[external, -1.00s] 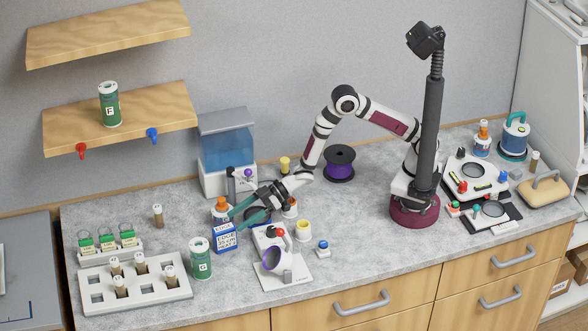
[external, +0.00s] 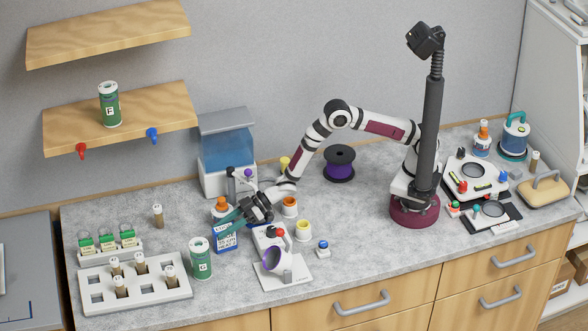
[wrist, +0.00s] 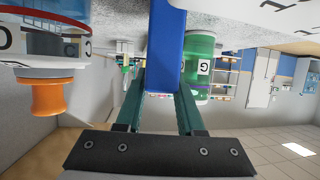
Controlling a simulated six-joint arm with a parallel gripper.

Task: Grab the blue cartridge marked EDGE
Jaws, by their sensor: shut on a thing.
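The blue cartridge (external: 226,241) with a white label stands upright on the counter, left of the centre. Its lettering is too small to read surely in the external view. My gripper (external: 229,220) reaches down to its top from the right, with the teal fingers on either side. In the wrist view the cartridge's plain blue narrow side (wrist: 168,45) sits between the two teal fingers of my gripper (wrist: 163,88), which are shut on it. The label does not show there.
A green canister (external: 201,259) stands just left of the cartridge. An orange-capped bottle (external: 221,206) stands close behind it. A white device with a purple cone (external: 271,259) is at the right. A white rack of vials (external: 135,292) lies at the front left.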

